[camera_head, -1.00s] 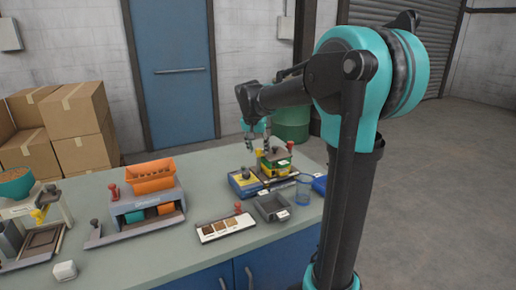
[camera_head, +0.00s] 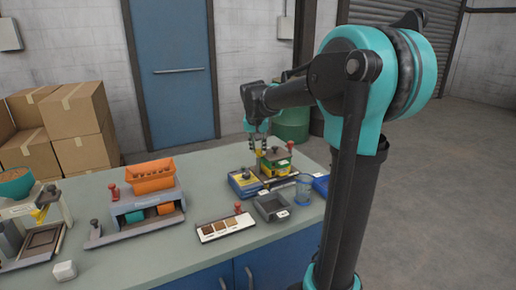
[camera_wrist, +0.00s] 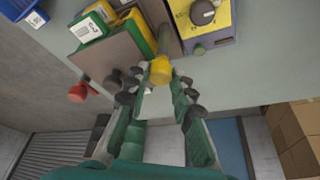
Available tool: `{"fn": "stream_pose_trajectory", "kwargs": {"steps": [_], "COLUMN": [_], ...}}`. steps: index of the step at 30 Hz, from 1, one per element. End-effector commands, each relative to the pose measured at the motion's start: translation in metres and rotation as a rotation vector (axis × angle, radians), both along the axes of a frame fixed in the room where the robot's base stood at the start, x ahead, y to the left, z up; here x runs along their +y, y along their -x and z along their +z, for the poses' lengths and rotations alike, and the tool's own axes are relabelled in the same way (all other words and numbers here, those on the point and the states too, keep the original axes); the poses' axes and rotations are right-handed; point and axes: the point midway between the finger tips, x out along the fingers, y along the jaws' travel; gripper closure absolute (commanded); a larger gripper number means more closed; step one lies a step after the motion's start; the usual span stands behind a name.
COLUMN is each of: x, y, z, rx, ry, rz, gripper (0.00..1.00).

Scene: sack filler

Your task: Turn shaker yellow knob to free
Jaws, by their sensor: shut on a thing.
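The shaker (camera_head: 275,164), a green and yellow box on a dark base, stands near the back right of the bench. Its yellow knob (camera_wrist: 160,70) sits between the fingertips in the wrist view, at the edge of the brown base plate (camera_wrist: 112,55). My gripper (camera_wrist: 161,84) is shut on the yellow knob, with one finger on each side. In the head view my gripper (camera_head: 259,150) reaches down at the shaker's left side, where the fingers mostly hide the knob. The knob's setting marks cannot be read.
A blue and yellow unit with a dark knob (camera_wrist: 202,12) is close beside the shaker. A red-topped lever (camera_wrist: 78,92) stands on the other side. A grey tray (camera_head: 256,212) and a clear blue cup (camera_head: 303,190) are in front.

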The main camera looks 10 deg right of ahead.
Motion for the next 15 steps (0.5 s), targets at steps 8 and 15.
{"fn": "stream_pose_trajectory", "kwargs": {"steps": [8,15], "x": [-0.0028,-0.0043], "y": [0.0003,-0.0001], "z": [0.0002,0.0003], "rx": [-0.002,-0.001], "ry": [-0.001,-0.001], "rz": [0.244,0.472], "gripper": [1.0,1.0]}}
